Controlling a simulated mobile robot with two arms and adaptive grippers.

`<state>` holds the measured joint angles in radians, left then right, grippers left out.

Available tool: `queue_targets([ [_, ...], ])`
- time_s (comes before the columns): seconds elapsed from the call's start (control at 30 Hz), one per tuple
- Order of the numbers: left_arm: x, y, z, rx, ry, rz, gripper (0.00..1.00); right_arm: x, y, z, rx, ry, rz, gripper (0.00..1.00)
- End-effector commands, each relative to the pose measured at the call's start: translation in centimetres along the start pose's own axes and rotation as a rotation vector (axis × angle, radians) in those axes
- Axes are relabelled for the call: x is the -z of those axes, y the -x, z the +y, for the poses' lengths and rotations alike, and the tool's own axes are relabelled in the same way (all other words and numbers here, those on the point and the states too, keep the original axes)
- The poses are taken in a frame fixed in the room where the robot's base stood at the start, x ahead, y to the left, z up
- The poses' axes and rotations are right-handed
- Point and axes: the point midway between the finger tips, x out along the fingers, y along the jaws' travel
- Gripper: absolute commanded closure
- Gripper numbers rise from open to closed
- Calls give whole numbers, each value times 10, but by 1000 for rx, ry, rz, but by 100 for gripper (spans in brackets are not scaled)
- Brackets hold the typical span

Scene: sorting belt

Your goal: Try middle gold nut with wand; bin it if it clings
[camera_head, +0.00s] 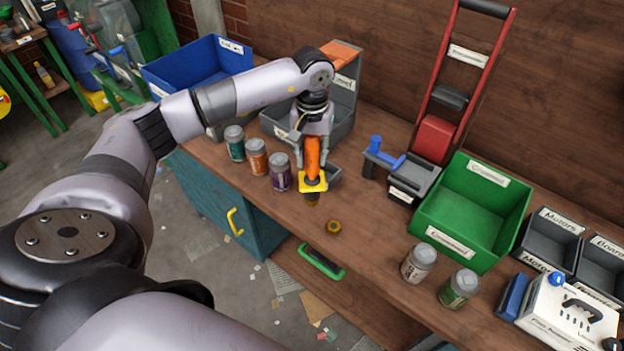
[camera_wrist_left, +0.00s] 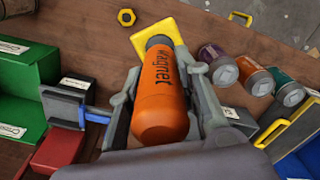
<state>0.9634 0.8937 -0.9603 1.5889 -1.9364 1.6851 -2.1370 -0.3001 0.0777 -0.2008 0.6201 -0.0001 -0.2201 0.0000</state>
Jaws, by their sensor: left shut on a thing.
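My left gripper (camera_head: 313,165) is shut on an orange wand (camera_head: 313,150) marked "Magnet", held upright with its yellow square head (camera_head: 313,183) down. The wand (camera_wrist_left: 162,95) fills the middle of the left wrist view. A gold nut (camera_head: 312,200) shows directly under the yellow head; I cannot tell whether it clings or rests on the bench. A second gold nut (camera_head: 334,227) lies apart on the wood, to the right and nearer the front edge. One loose nut (camera_wrist_left: 127,17) shows clearly in the left wrist view. My right gripper is not in view.
A blue bin (camera_head: 190,68), a grey bin (camera_head: 350,100) and a green bin (camera_head: 465,215) stand on the bench. Three jars (camera_head: 257,158) stand left of the wand, two more (camera_head: 418,263) at right. A red-framed device (camera_head: 435,138) stands behind. Bare wood lies around the loose nut.

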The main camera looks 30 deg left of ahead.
Motion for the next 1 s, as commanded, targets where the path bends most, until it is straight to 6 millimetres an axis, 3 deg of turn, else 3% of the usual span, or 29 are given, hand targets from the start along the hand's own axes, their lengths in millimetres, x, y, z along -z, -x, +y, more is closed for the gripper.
queue_targets([
  [0.57,1,3,0,-2,0,2,100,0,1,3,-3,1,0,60],
  [1.0,1,38,0,-1,1,3,100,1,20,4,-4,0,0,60],
])
